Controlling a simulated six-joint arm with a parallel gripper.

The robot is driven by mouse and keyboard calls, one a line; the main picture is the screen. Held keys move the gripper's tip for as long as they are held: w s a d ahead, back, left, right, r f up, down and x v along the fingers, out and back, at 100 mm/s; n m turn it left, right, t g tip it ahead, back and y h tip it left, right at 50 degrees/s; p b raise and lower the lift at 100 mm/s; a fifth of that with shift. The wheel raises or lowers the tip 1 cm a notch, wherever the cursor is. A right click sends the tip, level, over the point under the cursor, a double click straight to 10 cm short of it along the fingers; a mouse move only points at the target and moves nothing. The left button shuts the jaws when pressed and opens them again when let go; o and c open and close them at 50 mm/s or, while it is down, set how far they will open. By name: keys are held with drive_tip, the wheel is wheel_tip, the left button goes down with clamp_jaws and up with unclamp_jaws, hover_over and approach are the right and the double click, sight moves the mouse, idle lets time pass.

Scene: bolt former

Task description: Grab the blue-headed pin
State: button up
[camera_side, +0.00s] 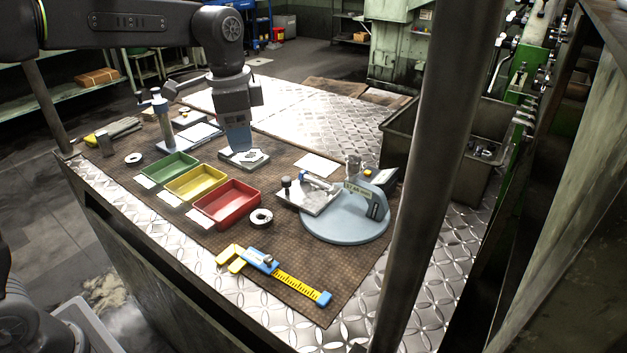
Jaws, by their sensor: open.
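I cannot make out a blue-headed pin for certain. A small pale-blue, rod-like part (317,182) lies on the metal plate of the round gauge stand, but it is too small to identify. My gripper (238,148) points down over a small grey block (256,161) with a pale top, behind the yellow and red trays. Its jaws are open; the fingertips are small and the gap between them is hard to see. I cannot tell whether they touch the block.
Green (169,166), yellow (195,182) and red (228,203) trays stand in a row on the brown mat (190,224). A yellow-and-blue caliper (290,285) lies in front. The round gauge stand (345,228) is to the right. A thick post (440,150) rises at the right.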

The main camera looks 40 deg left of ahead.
drive_tip(key=w+d+f+m, duration=0.1)
drive_tip(key=w+d+m, duration=0.3)
drive_tip(key=w+m, duration=0.7)
drive_tip(key=n, duration=0.1)
hover_over(309, 176)
drive_tip(key=shift+g, duration=0.4)
drive_tip(key=f, duration=0.8)
drive_tip(key=shift+w+f, duration=0.1)
drive_tip(key=shift+w, duration=0.25)
drive_tip(key=shift+s+f, duration=0.15)
drive_tip(key=shift+f, duration=1.25)
drive_tip(key=shift+s+f, duration=0.15)
drive_tip(key=shift+f, duration=1.25)
drive_tip(key=shift+c, duration=0.4)
drive_tip(key=c, duration=0.9)
clamp_jaws()
drive_tip(key=shift+r, duration=0.15)
